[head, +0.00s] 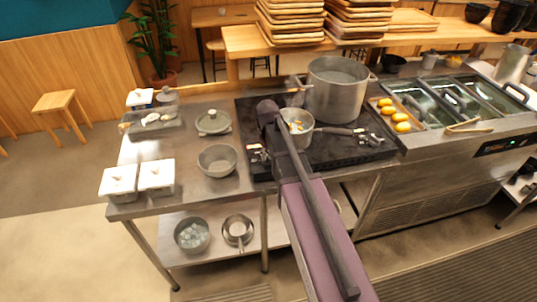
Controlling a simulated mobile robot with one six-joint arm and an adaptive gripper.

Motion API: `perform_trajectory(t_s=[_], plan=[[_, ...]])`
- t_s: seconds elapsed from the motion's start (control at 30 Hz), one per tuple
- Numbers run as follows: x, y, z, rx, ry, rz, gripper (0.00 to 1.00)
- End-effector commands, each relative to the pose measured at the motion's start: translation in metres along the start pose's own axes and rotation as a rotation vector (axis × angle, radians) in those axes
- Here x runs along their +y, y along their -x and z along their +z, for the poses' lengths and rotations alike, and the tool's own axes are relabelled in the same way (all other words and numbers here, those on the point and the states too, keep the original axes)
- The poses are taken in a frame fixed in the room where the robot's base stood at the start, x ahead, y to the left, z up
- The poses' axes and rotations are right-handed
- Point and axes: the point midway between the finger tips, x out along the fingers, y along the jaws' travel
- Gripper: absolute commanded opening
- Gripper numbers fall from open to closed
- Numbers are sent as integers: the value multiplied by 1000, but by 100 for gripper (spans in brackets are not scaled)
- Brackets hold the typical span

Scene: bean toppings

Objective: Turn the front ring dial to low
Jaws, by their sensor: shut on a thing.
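A grey bowl (217,160) and white lidded containers (156,177) stand at the left.

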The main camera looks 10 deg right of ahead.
Motion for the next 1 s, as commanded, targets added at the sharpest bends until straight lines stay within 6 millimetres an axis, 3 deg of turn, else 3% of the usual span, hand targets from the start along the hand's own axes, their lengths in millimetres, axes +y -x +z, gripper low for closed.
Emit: perform_trajectory(t_s=[0.27,0.3,0.4,1.0], plan=[[-1,-1,4,-7,0,-2,0],[-1,-1,4,-7,-1,-2,26],[-1,-1,3,-6,-1,-2,55],[-1,0,4,-2,-7,0,57]])
